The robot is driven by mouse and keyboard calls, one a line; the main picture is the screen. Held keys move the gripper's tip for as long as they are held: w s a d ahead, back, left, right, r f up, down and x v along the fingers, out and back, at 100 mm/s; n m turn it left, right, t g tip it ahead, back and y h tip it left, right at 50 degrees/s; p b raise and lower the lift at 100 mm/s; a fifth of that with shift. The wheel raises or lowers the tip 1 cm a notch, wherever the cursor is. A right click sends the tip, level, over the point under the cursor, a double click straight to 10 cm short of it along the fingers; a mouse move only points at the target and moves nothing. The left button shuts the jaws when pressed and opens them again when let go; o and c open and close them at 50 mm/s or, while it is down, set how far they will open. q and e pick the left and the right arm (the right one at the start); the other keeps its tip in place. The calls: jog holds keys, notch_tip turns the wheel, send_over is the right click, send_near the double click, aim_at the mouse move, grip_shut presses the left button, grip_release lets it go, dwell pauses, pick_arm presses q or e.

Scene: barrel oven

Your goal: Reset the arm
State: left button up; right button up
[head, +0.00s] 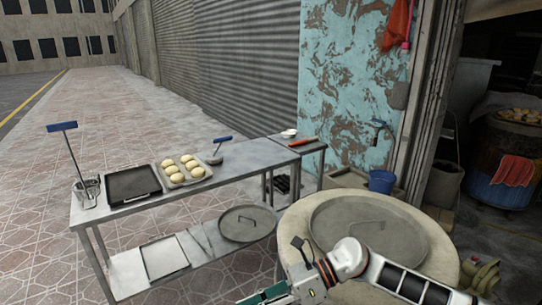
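My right arm (397,279) comes in from the lower right, over the front of the round barrel oven (433,240). It bends at a white joint and reaches down and left. The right gripper (266,293) is at the bottom edge, partly cut off, in front of and left of the oven. Its fingers do not show clearly, so I cannot tell whether it is open or shut. Nothing is seen held in it. My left arm and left gripper are out of view.
A metal table (140,215) left of the oven bears a black tray (133,184), a tray of dough balls (169,181) and a metal container (87,192) with a blue-handled tool. A round lid (247,224) lies on its lower shelf. A blue bucket (382,181) stands behind the oven.

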jog(key=a+r+m+t+y, duration=0.4)
jog(key=m+t+y, duration=0.2)
jog(key=m, duration=0.6)
jog(key=d+f+m+t+h, duration=1.2)
jog(key=d+f+m, duration=0.6)
jog(key=m, duration=0.9)
jog(key=s+d+f+m+g+h, duration=0.4)
jog(key=s+d+f+m, duration=0.3)
jog(key=s+d+f, duration=0.4)
jog(key=s+h, duration=0.1)
jog(key=s, duration=0.1)
jog(key=shift+s+m, duration=0.3)
jog(key=shift+f, duration=0.1)
